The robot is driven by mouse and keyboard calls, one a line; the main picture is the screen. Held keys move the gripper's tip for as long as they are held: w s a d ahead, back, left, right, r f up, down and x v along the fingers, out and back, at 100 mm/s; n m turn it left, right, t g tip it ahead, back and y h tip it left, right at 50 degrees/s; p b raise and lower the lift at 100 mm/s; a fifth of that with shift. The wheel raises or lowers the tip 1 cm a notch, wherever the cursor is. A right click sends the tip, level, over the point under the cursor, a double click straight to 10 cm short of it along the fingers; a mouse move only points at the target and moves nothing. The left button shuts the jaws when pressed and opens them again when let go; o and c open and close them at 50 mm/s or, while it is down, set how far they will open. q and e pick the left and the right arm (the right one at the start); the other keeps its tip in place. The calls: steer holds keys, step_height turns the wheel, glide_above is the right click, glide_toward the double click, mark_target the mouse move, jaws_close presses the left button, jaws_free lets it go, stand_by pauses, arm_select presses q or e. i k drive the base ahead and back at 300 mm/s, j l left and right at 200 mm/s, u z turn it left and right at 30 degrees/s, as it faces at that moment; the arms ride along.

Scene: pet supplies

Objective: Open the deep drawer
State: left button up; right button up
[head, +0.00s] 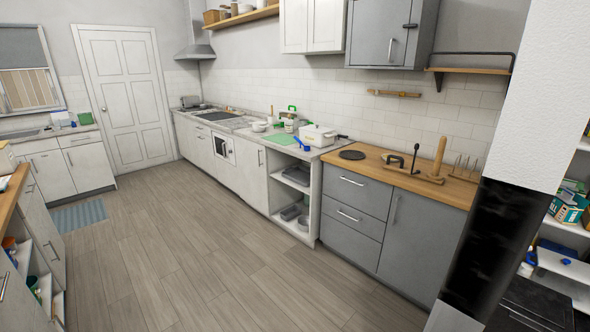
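The grey base cabinet under the wooden counter has a stack of drawers, all shut. The upper drawer front (360,192) and the drawer front below it (352,222) each carry a bar handle. A plain lower front (348,250) sits beneath them, and I see no handle on it. A grey door (415,240) with an upright handle is to the right of the stack. I cannot tell which front is the deep drawer. Neither of my grippers shows in the head view.
Open wooden floor (190,260) lies in front of the cabinets. White cabinets with open shelves (293,200) adjoin the stack on the left. A wooden-topped counter (15,195) stands at the left edge. White shelving (565,265) with boxes is at the far right.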

mark_target(374, 197)
steer(key=i+u, duration=0.65)
steer(key=i+j+z, duration=0.2)
steer(key=i, duration=0.55)
steer(key=i+l+z, duration=0.1)
steer(key=i+z, duration=0.7)
steer(key=i+l+z, duration=0.15)
steer(key=i+z, duration=0.45)
steer(key=i+l, duration=0.1)
steer(key=i, duration=0.15)
steer(key=i+l, duration=0.15)
steer(key=i, duration=0.15)
